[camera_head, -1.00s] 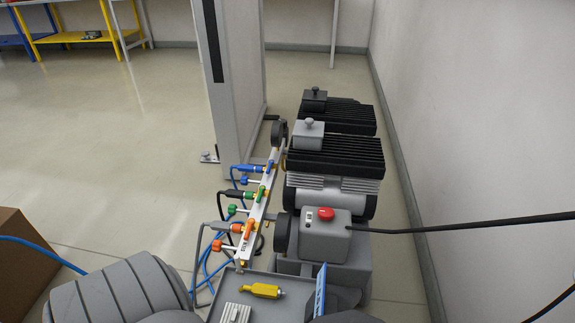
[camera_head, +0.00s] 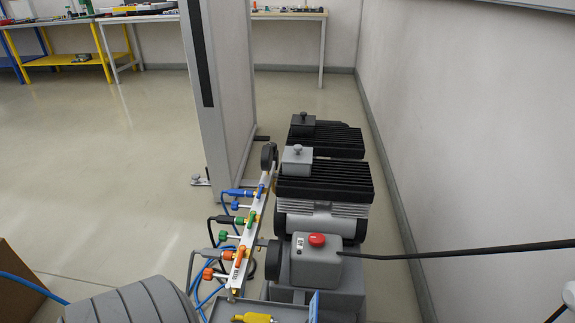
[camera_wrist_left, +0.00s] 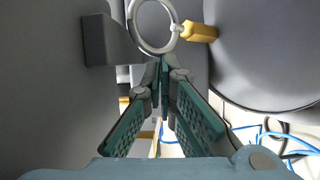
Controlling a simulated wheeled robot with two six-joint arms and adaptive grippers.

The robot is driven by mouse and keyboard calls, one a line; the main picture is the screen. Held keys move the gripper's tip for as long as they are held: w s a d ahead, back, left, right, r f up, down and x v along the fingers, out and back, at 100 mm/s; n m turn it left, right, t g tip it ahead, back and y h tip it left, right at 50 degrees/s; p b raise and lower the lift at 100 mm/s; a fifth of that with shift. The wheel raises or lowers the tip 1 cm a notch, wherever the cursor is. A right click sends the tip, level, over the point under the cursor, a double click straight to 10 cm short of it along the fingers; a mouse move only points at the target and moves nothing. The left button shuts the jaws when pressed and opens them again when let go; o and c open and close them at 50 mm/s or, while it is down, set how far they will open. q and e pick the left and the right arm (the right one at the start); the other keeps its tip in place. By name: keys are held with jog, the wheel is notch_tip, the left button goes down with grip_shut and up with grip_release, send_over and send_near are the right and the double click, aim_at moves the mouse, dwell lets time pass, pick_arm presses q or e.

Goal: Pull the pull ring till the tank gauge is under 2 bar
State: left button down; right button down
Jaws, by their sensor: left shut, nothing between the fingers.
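The pull ring (camera_wrist_left: 152,49), a pale metal loop, shows at the top of the left wrist view. It is joined to a yellow-brass fitting (camera_wrist_left: 201,33) on its right. My left gripper (camera_wrist_left: 163,66) is shut and empty, with its fingertips just below the ring in that picture. I cannot tell whether they touch it. A dark round disc (camera_head: 268,156), possibly a gauge, shows edge-on in the head view; no reading is legible. The compressor (camera_head: 325,180) stands by the right wall. My right gripper is not in view.
A manifold (camera_head: 250,235) with coloured valves and blue hoses stands left of the compressor. A grey control box (camera_head: 322,265) with a red button has a black cable running right. A panel (camera_head: 215,100) stands behind. Open floor (camera_head: 110,160) lies to the left.

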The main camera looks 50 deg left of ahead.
pick_arm(q)
jog(key=v, duration=0.8)
